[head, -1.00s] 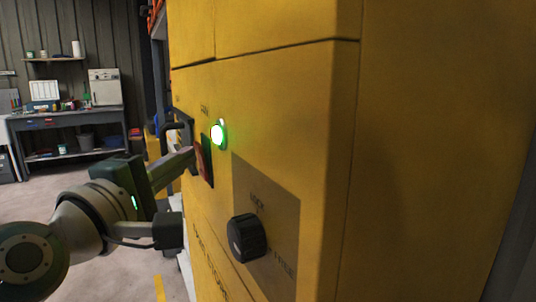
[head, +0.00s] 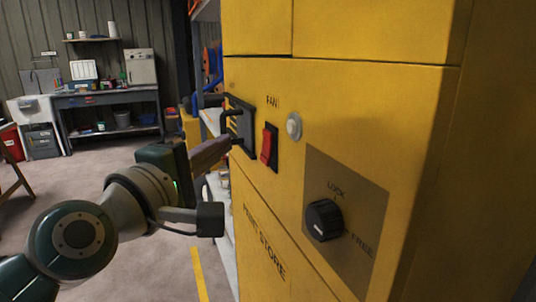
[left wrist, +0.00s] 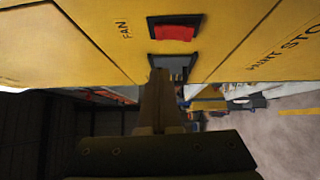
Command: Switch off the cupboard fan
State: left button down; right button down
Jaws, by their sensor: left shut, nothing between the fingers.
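The yellow cupboard (head: 350,100) fills the right of the head view. Its red fan switch (head: 268,145) sits in a dark plate under the word FAN. The round lamp (head: 294,126) beside it is pale and unlit. In the left wrist view the red switch (left wrist: 175,33) shows just beyond the fingertips. My left gripper (head: 228,145) is shut and empty, its tips left of the switch and apart from it in the head view, near a dark handle plate (head: 240,125). My right gripper is not in view.
A black knob (head: 323,220) marked LOCK and FREE sits on a brown plate lower right of the switch. A workbench (head: 105,98) stands at the back left. The floor (head: 120,200) between is mostly clear.

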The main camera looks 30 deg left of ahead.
pick_arm(q)
jog(key=s+d, duration=0.1)
jog(key=s, duration=0.7)
jog(key=shift+d+r+b, duration=0.15)
jog(key=shift+r+b, duration=0.15)
jog(key=shift+r, duration=0.05)
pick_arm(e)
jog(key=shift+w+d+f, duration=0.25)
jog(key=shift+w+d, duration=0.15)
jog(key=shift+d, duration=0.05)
